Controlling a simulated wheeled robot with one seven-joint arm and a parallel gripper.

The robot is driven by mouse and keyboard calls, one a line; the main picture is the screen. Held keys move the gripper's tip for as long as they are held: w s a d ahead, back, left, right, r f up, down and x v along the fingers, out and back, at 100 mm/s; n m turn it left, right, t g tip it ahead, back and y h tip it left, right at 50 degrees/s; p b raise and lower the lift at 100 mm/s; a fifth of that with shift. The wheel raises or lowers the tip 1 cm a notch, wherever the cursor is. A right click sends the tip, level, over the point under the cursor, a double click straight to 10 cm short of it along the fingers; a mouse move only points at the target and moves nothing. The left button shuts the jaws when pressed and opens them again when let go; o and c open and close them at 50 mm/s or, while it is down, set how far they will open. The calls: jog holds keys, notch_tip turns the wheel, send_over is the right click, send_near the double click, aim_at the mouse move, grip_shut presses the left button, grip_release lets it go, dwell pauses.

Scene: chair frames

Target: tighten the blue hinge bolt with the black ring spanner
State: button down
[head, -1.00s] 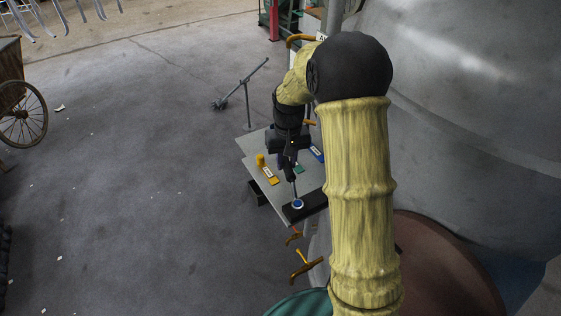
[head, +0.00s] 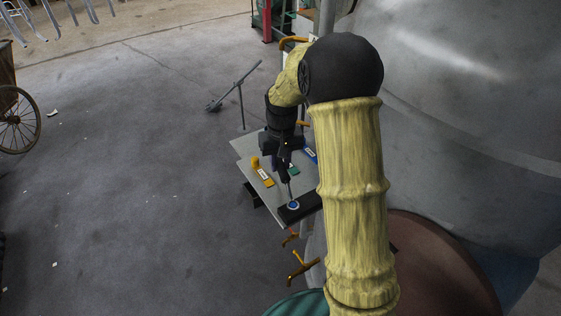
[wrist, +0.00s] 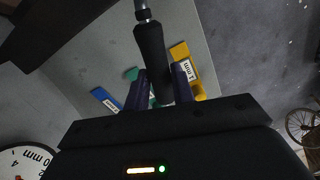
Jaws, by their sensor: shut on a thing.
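The blue hinge bolt (head: 293,205) sits on a dark block at the near corner of the grey tabletop, with a pale rim around it. The black ring spanner (head: 288,182) reaches down to it; at this size I cannot tell whether its ring is fully around the bolt. My gripper (head: 284,164) is above the tabletop, shut on the spanner's black handle. In the wrist view the handle (wrist: 151,50) stands between the two fingers (wrist: 160,88), its metal shaft running out of the top edge. The bolt and ring end are outside that view.
The grey tabletop (head: 249,150) carries a yellow labelled block (head: 264,178), a green one (head: 293,170) and a blue one (head: 311,156). Orange handles (head: 302,267) stick out below. A large metal tank (head: 470,120) fills the right. Open floor lies left.

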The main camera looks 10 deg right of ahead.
jog(key=shift+r+p, duration=0.45)
jog(key=shift+r, duration=0.15)
